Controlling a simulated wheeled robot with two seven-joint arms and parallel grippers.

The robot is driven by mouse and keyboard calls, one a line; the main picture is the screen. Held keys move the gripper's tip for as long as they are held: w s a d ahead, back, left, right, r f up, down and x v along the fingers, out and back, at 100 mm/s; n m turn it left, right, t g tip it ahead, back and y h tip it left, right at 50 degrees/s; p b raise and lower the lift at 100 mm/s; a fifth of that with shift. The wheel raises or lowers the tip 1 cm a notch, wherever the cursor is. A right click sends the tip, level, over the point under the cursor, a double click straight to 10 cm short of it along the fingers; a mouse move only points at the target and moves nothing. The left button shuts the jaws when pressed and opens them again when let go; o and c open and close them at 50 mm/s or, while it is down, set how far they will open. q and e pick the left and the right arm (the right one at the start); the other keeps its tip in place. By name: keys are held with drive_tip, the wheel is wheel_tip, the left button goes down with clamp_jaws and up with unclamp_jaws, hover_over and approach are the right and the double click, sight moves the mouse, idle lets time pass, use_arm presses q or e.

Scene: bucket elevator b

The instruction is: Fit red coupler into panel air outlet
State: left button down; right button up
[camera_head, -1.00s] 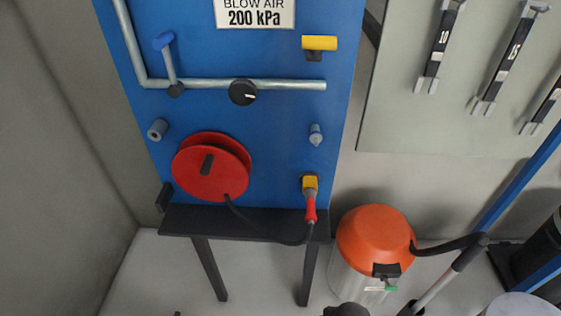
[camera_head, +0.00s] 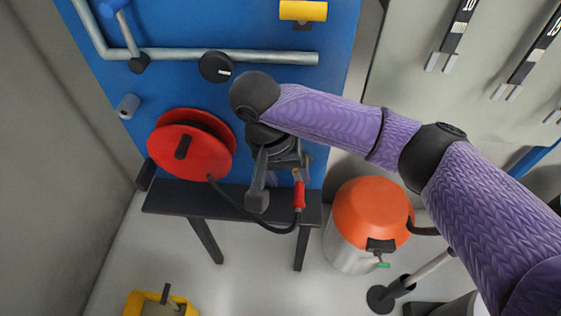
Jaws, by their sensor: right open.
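The red coupler (camera_head: 299,195) hangs at the lower right of the blue panel (camera_head: 185,95), with a black hose running from its lower end. My right gripper (camera_head: 285,177) is open, just left of the coupler's top and in front of the panel; I cannot tell whether it touches. My wrist and gripper hide most of the yellow holder at the coupler's top and the small grey fitting seen earlier above it. Another grey fitting (camera_head: 127,106) sticks out at the panel's left. My left gripper is not in view.
A red hose reel (camera_head: 190,145) is on the panel above a dark shelf (camera_head: 180,199). A black knob (camera_head: 215,67) and a yellow handle (camera_head: 303,11) are higher. An orange-topped canister (camera_head: 372,207) stands right of the shelf. A yellow object (camera_head: 135,301) lies at the bottom left.

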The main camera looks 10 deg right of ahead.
sight(297, 199)
drive_tip(key=b+x, duration=0.2)
drive_tip(key=x, duration=0.5)
drive_tip(key=shift+f, duration=0.25)
clamp_jaws()
